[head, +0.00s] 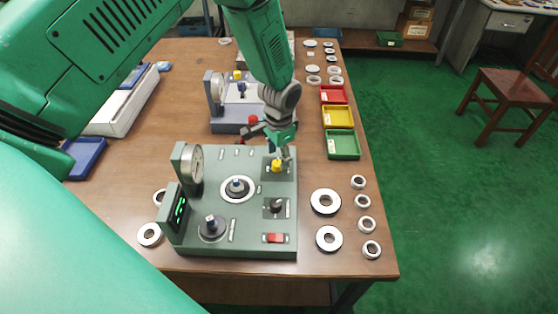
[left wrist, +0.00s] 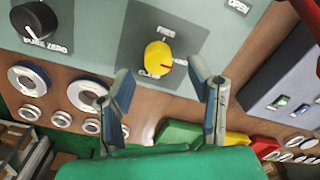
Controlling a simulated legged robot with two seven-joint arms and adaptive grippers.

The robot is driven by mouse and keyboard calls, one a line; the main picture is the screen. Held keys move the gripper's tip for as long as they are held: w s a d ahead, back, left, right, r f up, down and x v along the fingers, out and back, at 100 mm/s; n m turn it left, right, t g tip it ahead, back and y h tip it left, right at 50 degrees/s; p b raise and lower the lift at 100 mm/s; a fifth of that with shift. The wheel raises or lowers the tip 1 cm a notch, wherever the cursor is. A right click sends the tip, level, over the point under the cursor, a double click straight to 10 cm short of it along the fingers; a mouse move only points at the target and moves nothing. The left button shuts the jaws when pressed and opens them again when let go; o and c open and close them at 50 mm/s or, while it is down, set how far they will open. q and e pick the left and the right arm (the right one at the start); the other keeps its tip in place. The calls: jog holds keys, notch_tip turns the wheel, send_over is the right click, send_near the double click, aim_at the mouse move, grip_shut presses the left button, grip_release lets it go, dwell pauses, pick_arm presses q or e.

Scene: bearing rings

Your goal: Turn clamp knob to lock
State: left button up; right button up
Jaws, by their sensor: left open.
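The yellow clamp knob (head: 276,166) stands on a dark plate at the upper right of the green test fixture (head: 245,215). In the left wrist view the knob (left wrist: 158,57) has a red mark on its face, pointing right; "FREE" is printed above it, and the lettering below is partly hidden. My left gripper (head: 280,152) hangs over that part of the fixture, just above the knob. In the left wrist view its open fingers (left wrist: 164,88) are on either side below the knob, with nothing between them. My right gripper is not in view.
A black knob (head: 277,206) and red switch (head: 275,238) sit nearer on the panel. A dial gauge (head: 193,163) rises at its left. Bearing rings (head: 325,202) and red, yellow and green trays (head: 343,145) lie to the right. A second grey fixture (head: 228,120) stands behind.

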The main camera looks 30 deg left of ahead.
aim_at(279, 163)
pick_arm(q)
notch_tip(279, 163, up, 9)
jog(key=shift+d, duration=0.2)
jog(key=shift+f, duration=0.1)
jog(key=shift+f, duration=0.1)
dwell(0.4)
